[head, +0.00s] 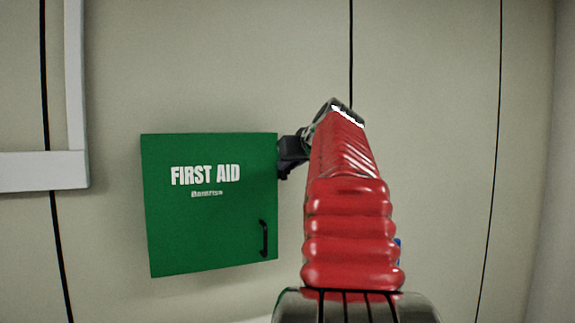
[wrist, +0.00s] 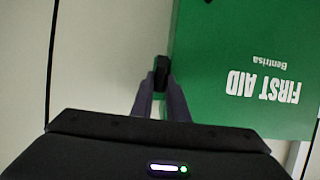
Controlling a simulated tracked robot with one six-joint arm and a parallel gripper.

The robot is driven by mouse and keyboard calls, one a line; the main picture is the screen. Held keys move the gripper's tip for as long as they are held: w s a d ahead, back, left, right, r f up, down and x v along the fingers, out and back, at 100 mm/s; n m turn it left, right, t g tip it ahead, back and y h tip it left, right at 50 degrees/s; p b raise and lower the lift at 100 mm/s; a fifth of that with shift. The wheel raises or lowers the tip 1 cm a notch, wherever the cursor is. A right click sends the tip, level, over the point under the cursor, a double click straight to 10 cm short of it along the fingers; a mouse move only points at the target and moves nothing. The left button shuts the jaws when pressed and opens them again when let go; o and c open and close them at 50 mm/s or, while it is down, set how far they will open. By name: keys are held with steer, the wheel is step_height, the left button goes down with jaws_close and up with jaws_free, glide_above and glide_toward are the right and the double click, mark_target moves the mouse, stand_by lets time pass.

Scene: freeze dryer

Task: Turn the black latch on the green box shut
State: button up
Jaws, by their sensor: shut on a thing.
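The green first aid box (head: 209,235) hangs on the wall in the head view, its front door looking closed. It appears upside down at the right of the wrist view (wrist: 245,45). The small black latch (wrist: 161,70) is at the box's side edge in the wrist view. My gripper (wrist: 160,85) is shut on it, one finger on each side. In the head view my gripper (head: 284,166) is at the upper right edge of the box and the latch is hidden behind it. How far the latch is turned is unclear.
A black handle (head: 265,238) is on the lower right of the box's front. A pale frame (head: 40,171) is on the wall at the left. The wall panels (head: 440,100) to the right of my arm are bare, with dark seams.

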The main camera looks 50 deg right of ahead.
steer(key=shift+a, duration=0.3)
jaws_close()
steer(key=shift+d, duration=0.3)
steer(key=shift+s+d+f+m+t+y, duration=0.15)
steer(key=shift+m+t+y, duration=0.75)
steer(key=shift+m, duration=1.35)
steer(key=shift+s+d+f+m+t+y, duration=0.1)
steer(key=shift+d+f+m+t+y, duration=0.3)
steer(key=shift+m+t, duration=1.35)
steer(key=shift+s+a+f+m+t+y, duration=0.1)
steer(key=shift+m+t+y, duration=0.65)
steer(key=shift+m, duration=1.95)
